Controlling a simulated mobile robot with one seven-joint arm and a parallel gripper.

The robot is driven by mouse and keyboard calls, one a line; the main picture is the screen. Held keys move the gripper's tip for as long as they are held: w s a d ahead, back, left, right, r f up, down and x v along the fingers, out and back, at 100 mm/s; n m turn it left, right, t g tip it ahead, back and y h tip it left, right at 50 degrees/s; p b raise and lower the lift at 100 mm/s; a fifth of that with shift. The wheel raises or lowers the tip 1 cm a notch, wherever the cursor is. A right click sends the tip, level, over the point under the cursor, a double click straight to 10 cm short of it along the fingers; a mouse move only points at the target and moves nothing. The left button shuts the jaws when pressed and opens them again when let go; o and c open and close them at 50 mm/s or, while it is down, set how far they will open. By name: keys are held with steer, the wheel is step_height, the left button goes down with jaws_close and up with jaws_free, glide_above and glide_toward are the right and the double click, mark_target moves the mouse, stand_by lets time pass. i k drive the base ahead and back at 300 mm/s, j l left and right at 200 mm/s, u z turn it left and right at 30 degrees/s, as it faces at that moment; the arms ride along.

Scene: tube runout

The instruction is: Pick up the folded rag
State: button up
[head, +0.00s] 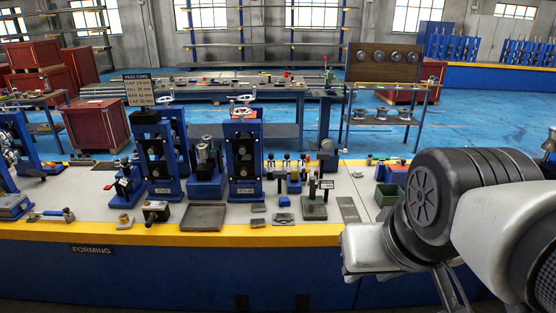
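I cannot pick out the folded rag with certainty. Several small flat pieces lie near the front edge of the workbench (95,213), in front of the right-hand blue forming stand. One is a small grey piece (258,223) by the yellow edge, and another is a grey piece (259,208) just behind it. They are too small to tell cloth from metal. My gripper (452,294) hangs at the lower right, in front of the bench and well to the right of these pieces. Its fingers are partly cut off by the frame's bottom, so its opening is unclear.
Two tall blue forming stands (154,160) (244,157) rise behind the pieces. A shallow grey tray (203,217) lies left of them. A gauge stand (314,207), a dark flat plate (348,209) and a green bin (388,194) are to the right.

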mark_target(285, 200)
steer(key=i+j, duration=0.15)
steer(key=i, duration=0.6)
steer(key=i+j, duration=0.15)
steer(key=i, duration=0.55)
steer(key=i+j, duration=0.15)
steer(key=i, duration=0.6)
